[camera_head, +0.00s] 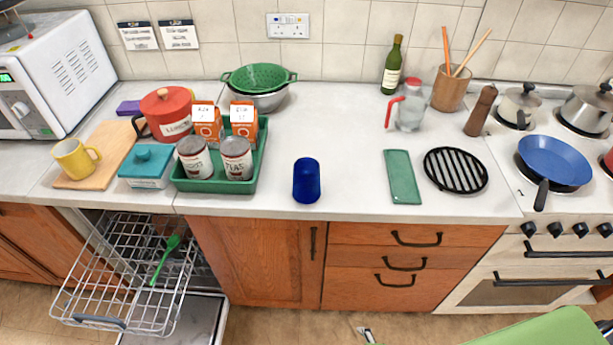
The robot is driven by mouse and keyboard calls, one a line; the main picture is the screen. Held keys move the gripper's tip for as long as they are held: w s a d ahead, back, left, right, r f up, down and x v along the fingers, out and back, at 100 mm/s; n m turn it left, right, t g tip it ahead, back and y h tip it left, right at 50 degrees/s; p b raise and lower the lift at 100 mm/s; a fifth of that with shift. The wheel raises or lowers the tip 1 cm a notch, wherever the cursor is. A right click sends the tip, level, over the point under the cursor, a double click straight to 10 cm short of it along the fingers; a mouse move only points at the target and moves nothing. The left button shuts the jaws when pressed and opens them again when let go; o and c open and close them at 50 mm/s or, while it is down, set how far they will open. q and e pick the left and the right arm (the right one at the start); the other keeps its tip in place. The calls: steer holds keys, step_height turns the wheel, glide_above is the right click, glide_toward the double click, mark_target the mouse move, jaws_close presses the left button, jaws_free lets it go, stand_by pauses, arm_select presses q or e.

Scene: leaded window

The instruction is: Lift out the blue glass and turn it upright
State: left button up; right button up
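The blue glass (306,181) stands on the worktop near its front edge, at the middle of the view. It is dark blue, and its top looks closed and rounded, so it seems to stand mouth down; no open rim shows. The wire dishwasher rack (118,296) is pulled out at the lower left, below the worktop. A green brush-like utensil (165,260) lies in it, and no blue glass shows there. Neither gripper can be made out in the head view, and nothing touches the glass.
A green tray (215,186) with tins and cartons stands left of the glass. A green slab (402,177) and a black trivet (455,170) lie to the right. The worktop around the glass is clear. A green shape (545,330) fills the lower right corner.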

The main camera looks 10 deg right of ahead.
steer(key=w+a+r+n+t, duration=0.25)
steer(key=w+r+n, duration=0.35)
steer(key=w+r, duration=0.35)
steer(key=n+t+y, duration=0.2)
steer(key=n+t, duration=0.7)
steer(key=n, duration=0.8)
glide_toward(302, 159)
steer(key=w+p, duration=0.1)
steer(key=w+f+p, duration=0.1)
steer(key=shift+w+d+f, duration=0.15)
steer(key=shift+w+f, duration=0.1)
steer(key=shift+f, duration=0.05)
steer(key=shift+w+r+p, duration=0.1)
steer(key=shift+w+p, duration=0.2)
steer(key=shift+p, duration=0.05)
steer(key=shift+w+a+p, duration=0.2)
steer(key=shift+w+p, duration=0.05)
steer(key=shift+w, duration=0.9)
steer(key=shift+w+a+p, duration=0.2)
steer(key=shift+w+p, duration=0.05)
steer(key=shift+w, duration=0.9)
steer(key=c, duration=1.3)
steer(key=shift+c, duration=0.7)
steer(key=shift+r, duration=0.15)
